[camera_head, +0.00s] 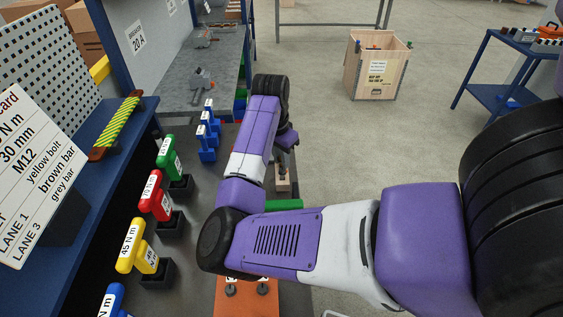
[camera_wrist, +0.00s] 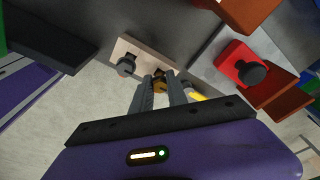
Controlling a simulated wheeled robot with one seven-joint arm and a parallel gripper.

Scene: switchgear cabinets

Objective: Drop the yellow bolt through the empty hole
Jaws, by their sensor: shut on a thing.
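My gripper (camera_wrist: 160,92) is shut on a small golden-yellow bolt (camera_wrist: 159,86), seen between the fingertips in the wrist view. The bolt is at the edge of a beige block (camera_wrist: 130,47), close to a dark spot that looks like the empty hole. I cannot tell whether the bolt's tip is in the hole or just above it. A grey bolt (camera_wrist: 126,66) sits in the same block, to the left. In the head view the beige block (camera_head: 283,181) stands beyond my forearm; my fingertips are hidden there.
A red block with a dark knob (camera_wrist: 252,73) is right of the fingers in the wrist view. Red, yellow (camera_head: 137,249), green and blue torque tools stand along the left of the bench. An orange block (camera_head: 247,298) lies in front. A wooden crate (camera_head: 377,65) stands on open floor.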

